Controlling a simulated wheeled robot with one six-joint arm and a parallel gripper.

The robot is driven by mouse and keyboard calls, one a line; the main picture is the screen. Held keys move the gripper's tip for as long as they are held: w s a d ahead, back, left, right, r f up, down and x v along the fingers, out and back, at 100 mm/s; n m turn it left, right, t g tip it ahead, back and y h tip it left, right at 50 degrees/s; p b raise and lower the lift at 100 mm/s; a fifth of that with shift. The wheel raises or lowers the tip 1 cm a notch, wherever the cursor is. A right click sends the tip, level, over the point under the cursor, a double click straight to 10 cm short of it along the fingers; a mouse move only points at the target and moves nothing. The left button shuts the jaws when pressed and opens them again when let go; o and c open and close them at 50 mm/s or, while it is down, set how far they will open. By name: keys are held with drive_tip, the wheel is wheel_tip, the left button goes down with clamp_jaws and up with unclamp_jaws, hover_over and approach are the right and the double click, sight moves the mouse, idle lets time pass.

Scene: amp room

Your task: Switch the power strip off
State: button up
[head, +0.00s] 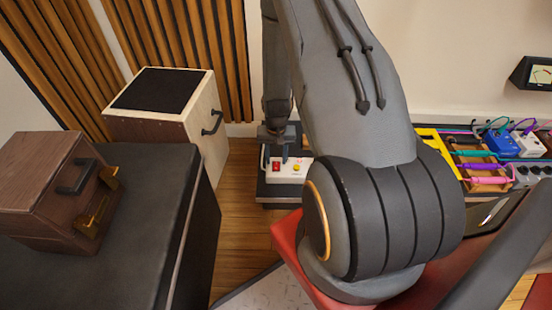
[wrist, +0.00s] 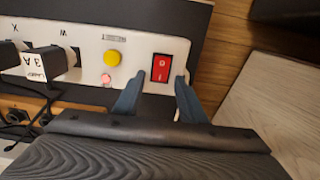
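The power strip (head: 290,178) is a white box on a dark surface, in the middle of the head view. It also fills the upper left of the wrist view (wrist: 140,45). Its red rocker switch (wrist: 160,68) sits near its right end there, beside a yellow button (wrist: 112,57) and a small pinkish light (wrist: 106,78). The switch also shows in the head view (head: 276,165). My gripper (wrist: 161,82) is open and empty, its two dark fingertips apart on either side of the switch's lower end. I cannot tell whether they touch the strip.
Black plugs (wrist: 62,62) stand in the strip's left part in the wrist view. A wooden box with a dark top (head: 165,95) and a black case (head: 120,220) stand to the left. A pedalboard with several pedals (head: 500,150) lies right. Wooden floor (head: 235,200) shows between.

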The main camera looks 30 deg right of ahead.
clamp_jaws()
